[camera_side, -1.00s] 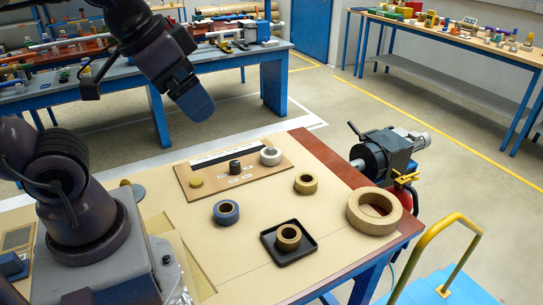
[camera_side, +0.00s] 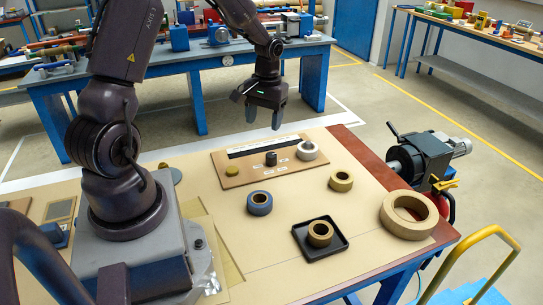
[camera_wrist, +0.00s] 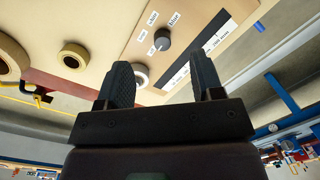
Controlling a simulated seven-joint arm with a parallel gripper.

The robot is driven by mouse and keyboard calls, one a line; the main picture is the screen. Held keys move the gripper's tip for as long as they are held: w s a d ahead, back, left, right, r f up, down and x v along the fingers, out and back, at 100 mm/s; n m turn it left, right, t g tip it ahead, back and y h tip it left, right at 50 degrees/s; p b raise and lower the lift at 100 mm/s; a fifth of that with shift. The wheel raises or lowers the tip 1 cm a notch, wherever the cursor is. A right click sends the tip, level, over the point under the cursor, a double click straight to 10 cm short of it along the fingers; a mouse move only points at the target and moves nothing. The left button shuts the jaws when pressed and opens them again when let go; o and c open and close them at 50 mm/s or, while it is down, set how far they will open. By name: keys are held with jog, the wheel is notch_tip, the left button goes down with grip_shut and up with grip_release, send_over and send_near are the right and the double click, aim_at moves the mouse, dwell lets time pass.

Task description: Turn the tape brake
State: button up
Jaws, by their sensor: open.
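The brake control looks like a small dark knob (camera_side: 271,158) standing on a tan board (camera_side: 228,183) with white labels and a black-and-white scale strip. In the wrist view the knob (camera_wrist: 162,39) has a light pointer mark and several small labels around it, too small to read surely. My gripper (camera_side: 263,117) hangs above the board's back edge, fingers pointing down, apart from the knob. In the wrist view my gripper (camera_wrist: 163,80) is open and empty, and the knob shows beyond the gap between the fingers.
A blue roll (camera_side: 259,203), a tan roll (camera_side: 341,181), a large tan ring (camera_side: 386,216) and a black tray (camera_side: 300,244) holding another roll stand nearby. A motor unit (camera_side: 420,158) is at the right edge.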

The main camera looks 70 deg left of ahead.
aim_at(271, 155)
jog(key=w+a+f, duration=0.1)
jog(key=f, duration=0.4)
jog(key=w+a+f+n, duration=0.1)
jog(key=f, duration=0.3)
jog(key=w+a+f+n, duration=0.1)
jog(key=f, duration=0.4)
jog(key=shift+w+a+f+t, duration=0.1)
jog(key=shift+f+t, duration=0.2)
jog(key=c, duration=0.9)
jog(key=shift+c, duration=0.2)
